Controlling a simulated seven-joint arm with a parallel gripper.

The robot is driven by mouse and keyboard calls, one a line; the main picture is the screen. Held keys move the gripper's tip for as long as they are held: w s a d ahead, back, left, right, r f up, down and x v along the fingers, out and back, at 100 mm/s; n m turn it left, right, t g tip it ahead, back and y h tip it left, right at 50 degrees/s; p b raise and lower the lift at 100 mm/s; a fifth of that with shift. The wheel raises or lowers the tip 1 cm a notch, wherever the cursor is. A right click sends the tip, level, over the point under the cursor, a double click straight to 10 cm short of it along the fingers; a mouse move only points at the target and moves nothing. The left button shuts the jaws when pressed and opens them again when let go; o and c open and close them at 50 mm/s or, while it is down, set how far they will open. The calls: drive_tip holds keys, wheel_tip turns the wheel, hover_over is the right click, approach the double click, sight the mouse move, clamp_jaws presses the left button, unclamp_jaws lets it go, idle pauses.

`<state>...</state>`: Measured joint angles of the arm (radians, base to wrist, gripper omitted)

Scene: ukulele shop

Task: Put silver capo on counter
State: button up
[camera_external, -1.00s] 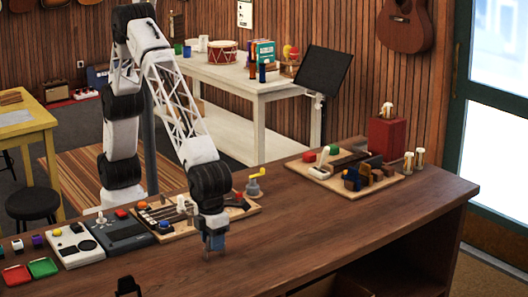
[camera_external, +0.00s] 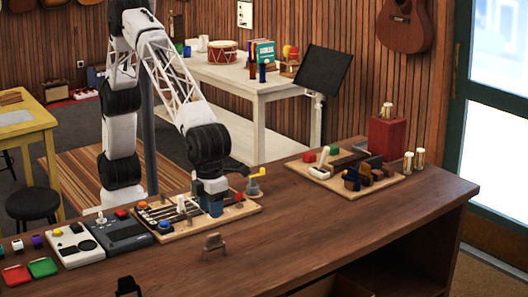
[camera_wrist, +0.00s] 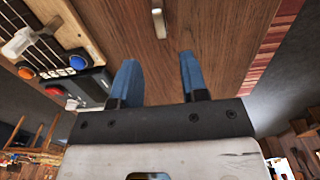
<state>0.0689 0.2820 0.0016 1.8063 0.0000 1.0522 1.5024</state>
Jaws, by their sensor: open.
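The silver capo (camera_external: 214,243) stands by itself on the bare wood of the counter (camera_external: 300,235), in front of the near wooden board. It also shows in the wrist view (camera_wrist: 158,20) as a small metallic piece at the top, beyond the fingertips. My gripper (camera_external: 212,208) is above and behind the capo in the outside view, over the right part of the board, and apart from the capo. Its two blue fingers are spread with nothing between them in the wrist view (camera_wrist: 156,70).
The board (camera_external: 172,236) holds a fretboard piece and small coloured parts. Left of it are a dark pedal unit (camera_external: 120,236) and a white unit (camera_external: 76,248). A black clip-like thing (camera_external: 128,287) is at the front left. Counter space right of the capo is clear.

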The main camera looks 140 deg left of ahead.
drive_tip(key=shift+r, duration=1.05)
drive_tip(key=s+a+r+n, duration=0.1)
drive_tip(key=s+r+n, duration=0.15)
drive_tip(key=s, duration=0.65)
drive_tip(key=s+a+r+n+t, duration=0.1)
drive_tip(key=s+r+n, duration=0.15)
drive_tip(key=s, duration=0.55)
drive_tip(key=s+a+r+n, duration=0.1)
drive_tip(key=s+n, duration=0.3)
drive_tip(key=s, duration=0.5)
drive_tip(key=s+a+f+n, duration=0.1)
drive_tip(key=s+n, duration=0.3)
drive_tip(key=s, duration=0.8)
drive_tip(key=s+a+f+n+t, duration=0.1)
drive_tip(key=s+f+n, duration=0.3)
drive_tip(key=s, duration=0.8)
drive_tip(key=shift+s+f+n+t, duration=0.25)
drive_tip(key=shift+f+n+t, duration=0.05)
drive_tip(key=shift+f+n, duration=0.1)
